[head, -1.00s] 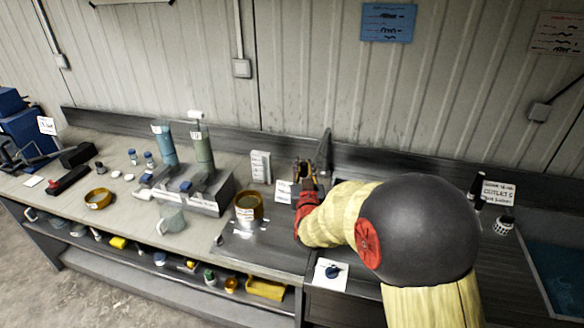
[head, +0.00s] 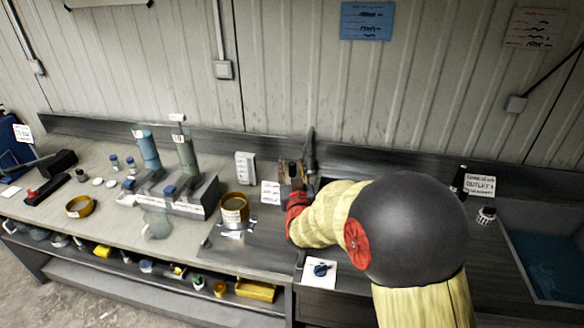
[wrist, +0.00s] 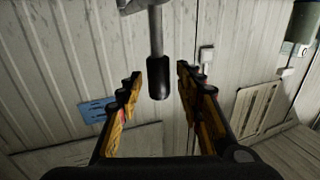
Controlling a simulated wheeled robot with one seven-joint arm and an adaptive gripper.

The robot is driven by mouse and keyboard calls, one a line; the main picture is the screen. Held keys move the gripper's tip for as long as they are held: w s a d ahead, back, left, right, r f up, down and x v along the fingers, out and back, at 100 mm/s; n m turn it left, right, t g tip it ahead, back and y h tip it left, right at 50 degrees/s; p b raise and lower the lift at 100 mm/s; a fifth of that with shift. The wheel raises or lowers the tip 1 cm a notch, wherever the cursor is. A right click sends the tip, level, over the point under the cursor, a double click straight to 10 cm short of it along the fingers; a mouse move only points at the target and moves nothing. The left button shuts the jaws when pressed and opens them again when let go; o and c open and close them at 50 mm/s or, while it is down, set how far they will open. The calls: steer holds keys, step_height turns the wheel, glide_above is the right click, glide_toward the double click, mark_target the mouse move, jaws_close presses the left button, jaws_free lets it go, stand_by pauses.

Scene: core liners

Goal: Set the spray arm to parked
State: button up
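The wrist view shows a grey metal rod with a black rounded grip (wrist: 157,78), which looks like the spray arm's end. My gripper (wrist: 158,84) is open, with one finger on each side of the grip and a visible gap to both. In the head view my gripper (head: 291,174) is at the back of the bench, beside a dark upright post (head: 310,148). My own arm hides much of the area to the right of the post. I cannot tell which marked position the spray arm is at.
A blue dial on a white card (head: 320,269) sits at the front edge. A brown round container (head: 234,208) stands left of my gripper. A labelled outlet sign (head: 480,185) and a blue basin (head: 545,262) are at the right. The corrugated wall is close behind.

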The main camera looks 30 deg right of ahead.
steer(key=shift+s, duration=0.1)
steer(key=v, duration=1.2)
stand_by(0.4)
steer(key=s+a+f+n+g+y, duration=0.1)
steer(key=s+a+f+g+y, duration=0.25)
steer(key=f, duration=0.35)
steer(key=s+a+f+n+g+y, duration=0.1)
steer(key=s+a+f+g+y, duration=0.1)
steer(key=s+a+f+g, duration=0.4)
steer(key=s+a+r+n+b, duration=0.1)
steer(key=s+r+b, duration=0.2)
steer(key=s, duration=0.4)
steer(key=s+a+r+n+g+y+b, duration=0.1)
steer(key=s+a+r+b, duration=0.1)
steer(key=s+r, duration=0.4)
steer(key=shift+s+a+b, duration=0.3)
steer(key=shift+s+b, duration=0.3)
steer(key=shift+s, duration=0.75)
